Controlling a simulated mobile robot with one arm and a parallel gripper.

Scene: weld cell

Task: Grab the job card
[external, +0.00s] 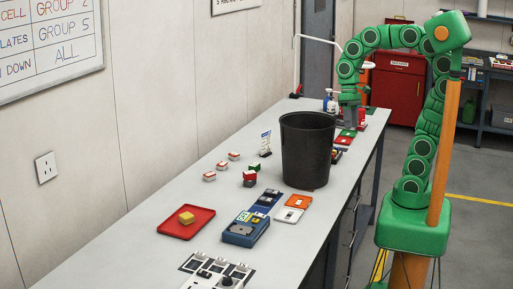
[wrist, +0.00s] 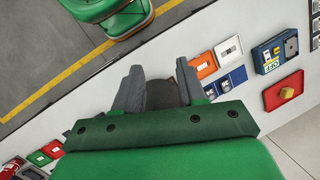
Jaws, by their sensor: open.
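A small white and blue card (external: 265,142) stands upright on the bench, left of the black bin, and looks like the job card. Its print is too small to read. I cannot make out this card in the wrist view. My gripper (external: 349,118) is over the far part of the bench, beyond the bin and well away from the card. In the wrist view my gripper (wrist: 159,78) has its two fingers apart, with nothing held between them. The dark bin (wrist: 161,95) shows below, between the fingers.
The tall black bin (external: 308,150) stands mid-bench, between my gripper and the near items. A red tray (external: 186,230) with a yellow block, a blue device (external: 243,231), and orange and white plates lie nearer. Small red-white blocks (external: 222,165) lie left. Bottles (external: 330,102) stand at the far end.

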